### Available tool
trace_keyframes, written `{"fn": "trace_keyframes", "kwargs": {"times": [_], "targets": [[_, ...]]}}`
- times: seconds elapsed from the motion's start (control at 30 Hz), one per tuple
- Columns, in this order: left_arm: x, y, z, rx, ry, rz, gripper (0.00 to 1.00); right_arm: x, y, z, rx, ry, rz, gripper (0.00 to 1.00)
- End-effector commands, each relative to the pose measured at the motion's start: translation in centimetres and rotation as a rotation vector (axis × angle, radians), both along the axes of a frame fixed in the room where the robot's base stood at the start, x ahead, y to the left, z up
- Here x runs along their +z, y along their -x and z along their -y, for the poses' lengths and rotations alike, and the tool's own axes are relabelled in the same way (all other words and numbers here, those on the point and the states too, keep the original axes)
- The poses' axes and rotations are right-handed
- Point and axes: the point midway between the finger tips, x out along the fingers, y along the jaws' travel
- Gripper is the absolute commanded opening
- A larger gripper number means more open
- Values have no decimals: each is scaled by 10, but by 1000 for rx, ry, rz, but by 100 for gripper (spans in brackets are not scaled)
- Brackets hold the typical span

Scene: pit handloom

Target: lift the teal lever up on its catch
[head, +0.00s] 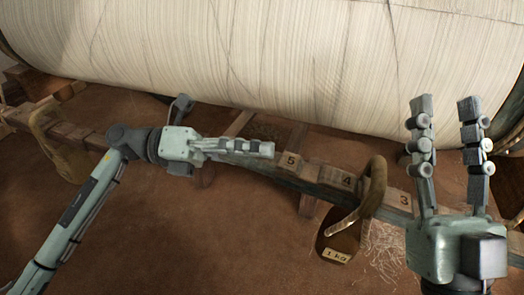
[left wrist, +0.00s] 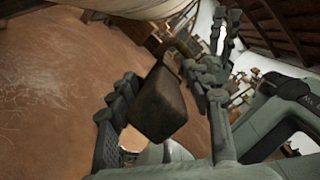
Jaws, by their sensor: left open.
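I cannot make out a teal lever in either view. A wooden bar (head: 288,160) marked 5, 4 and 3 runs below the white warp roll in the head view. My left gripper (head: 270,150) lies over this bar, to the left of the 5, its fingers pointing right and seen nearly edge-on. In the left wrist view a dark brown block (left wrist: 160,103) shows between its spread fingers; I cannot tell whether they touch it. My right gripper (head: 446,108) is open and empty at the right, fingers pointing up in the picture.
A weight (head: 342,242) labelled 1 kg hangs by a loop from the bar between 4 and 3. A similar looped piece (head: 50,130) is at the far left. The warp roll (head: 250,50) fills the back.

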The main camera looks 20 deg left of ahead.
Motion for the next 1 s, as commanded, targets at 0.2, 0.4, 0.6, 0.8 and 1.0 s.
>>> {"fn": "trace_keyframes", "kwargs": {"times": [0.2,0.4,0.6,0.8,1.0], "targets": [[1,-2,7,2,1,1,50,0,0,0,0,1,-2,40],[0,-2,7,1,0,1,44,0,0,0,0,1,-2,40],[0,-2,7,1,0,1,19,0,0,0,0,1,-2,40],[0,-1,7,1,0,1,0,0,0,0,0,1,-2,40],[0,-1,7,1,0,0,0,-1,0,0,0,1,-2,40]]}}
